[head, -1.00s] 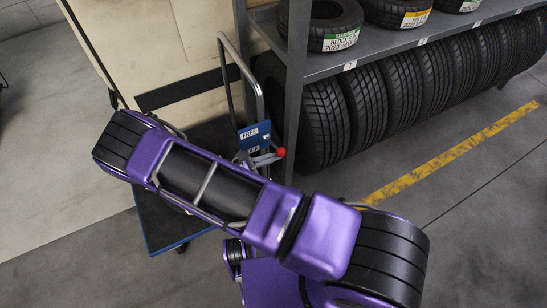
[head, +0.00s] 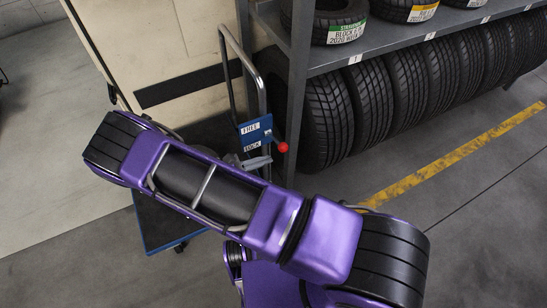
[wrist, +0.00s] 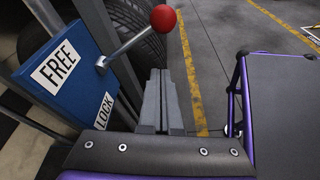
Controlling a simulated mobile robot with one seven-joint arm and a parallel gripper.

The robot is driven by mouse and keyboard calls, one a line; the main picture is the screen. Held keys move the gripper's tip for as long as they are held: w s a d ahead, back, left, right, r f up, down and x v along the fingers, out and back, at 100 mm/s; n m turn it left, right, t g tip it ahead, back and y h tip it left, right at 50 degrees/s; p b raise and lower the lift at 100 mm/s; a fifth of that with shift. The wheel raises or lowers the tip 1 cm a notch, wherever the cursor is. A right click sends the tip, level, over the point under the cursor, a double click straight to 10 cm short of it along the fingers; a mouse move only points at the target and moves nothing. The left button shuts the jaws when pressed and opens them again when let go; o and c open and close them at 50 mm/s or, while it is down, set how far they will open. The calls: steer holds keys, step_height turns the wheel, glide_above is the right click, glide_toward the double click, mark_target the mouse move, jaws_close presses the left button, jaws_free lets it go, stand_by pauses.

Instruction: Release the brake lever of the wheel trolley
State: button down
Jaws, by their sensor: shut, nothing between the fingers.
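The brake lever (head: 276,140) is a thin metal rod with a red ball knob (head: 283,147), on the blue plate (head: 245,134) of the wheel trolley (head: 225,65). The plate carries a FREE label above a LOCK label. In the wrist view the lever (wrist: 130,44) slants up and right from its pivot to the red knob (wrist: 163,17). My gripper (wrist: 159,73) is shut and empty, its grey fingertips just below the knob in the picture; I see a gap. In the head view my gripper (head: 268,160) shows below and left of the knob, partly hidden by my arm.
A grey metal shelf (head: 400,48) with several tyres (head: 327,120) stands close behind and right of the lever. A cream panel (head: 160,45) stands behind the trolley. The trolley's low blue-edged deck (head: 165,245) lies lower left. Open floor with a yellow line (head: 455,155) is at right.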

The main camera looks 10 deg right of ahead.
steer(key=v, duration=0.6)
steer(key=shift+w+r, duration=0.1)
stand_by(0.3)
